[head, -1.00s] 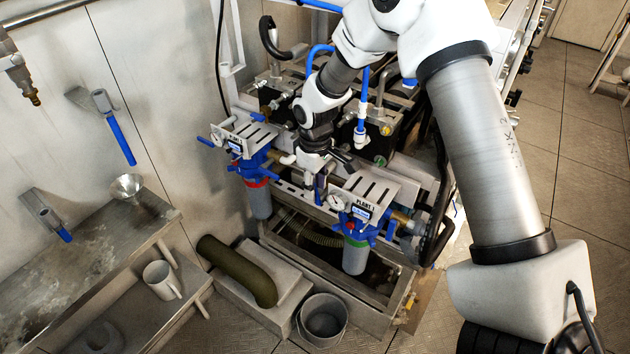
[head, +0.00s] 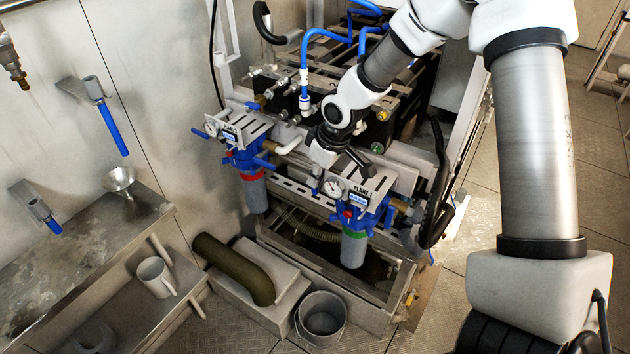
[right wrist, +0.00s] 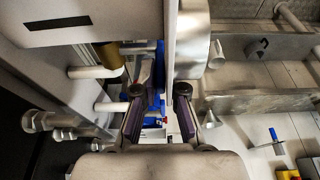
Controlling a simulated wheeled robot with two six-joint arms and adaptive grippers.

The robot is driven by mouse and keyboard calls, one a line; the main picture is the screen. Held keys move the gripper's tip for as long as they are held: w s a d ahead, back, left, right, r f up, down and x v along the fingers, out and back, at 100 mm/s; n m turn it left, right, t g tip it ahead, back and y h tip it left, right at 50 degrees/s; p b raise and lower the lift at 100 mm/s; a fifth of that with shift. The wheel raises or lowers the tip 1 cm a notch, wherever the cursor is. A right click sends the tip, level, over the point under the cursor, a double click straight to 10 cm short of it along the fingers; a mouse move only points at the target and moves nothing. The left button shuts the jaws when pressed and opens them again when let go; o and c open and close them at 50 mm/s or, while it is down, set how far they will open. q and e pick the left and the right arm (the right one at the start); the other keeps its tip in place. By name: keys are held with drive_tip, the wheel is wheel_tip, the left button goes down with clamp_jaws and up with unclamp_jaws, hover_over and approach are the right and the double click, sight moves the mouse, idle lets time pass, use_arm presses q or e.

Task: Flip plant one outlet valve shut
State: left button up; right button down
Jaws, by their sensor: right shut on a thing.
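The plant one unit (head: 365,197) stands at the middle right of the head view, with a slotted grey bracket, a "PLANT 1" label, a gauge and a blue filter head over a grey bowl. My right gripper (head: 336,170) is at its upper left, partly hiding that side. In the right wrist view the gripper (right wrist: 159,92) has its two dark fingers on either side of a blue valve handle (right wrist: 156,98), close beside a pale plate edge. The gripper is shut on the handle; the exact contact is hard to see. My left gripper is not in view.
A second blue filter unit (head: 243,150) with a red ring stands to the left. A grey bucket (head: 321,316), an olive hose (head: 235,268) and a metal bench (head: 75,245) with a white mug (head: 156,277) lie nearer. Blue hoses and frame bars crowd the back.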

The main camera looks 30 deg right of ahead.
drive_tip(key=shift+f, duration=0.1)
drive_tip(key=c, duration=1.3)
unclamp_jaws()
drive_tip(key=shift+o, duration=0.3)
drive_tip(key=shift+w, duration=0.15)
drive_tip(key=v, duration=1.1)
drive_tip(key=shift+r, duration=0.45)
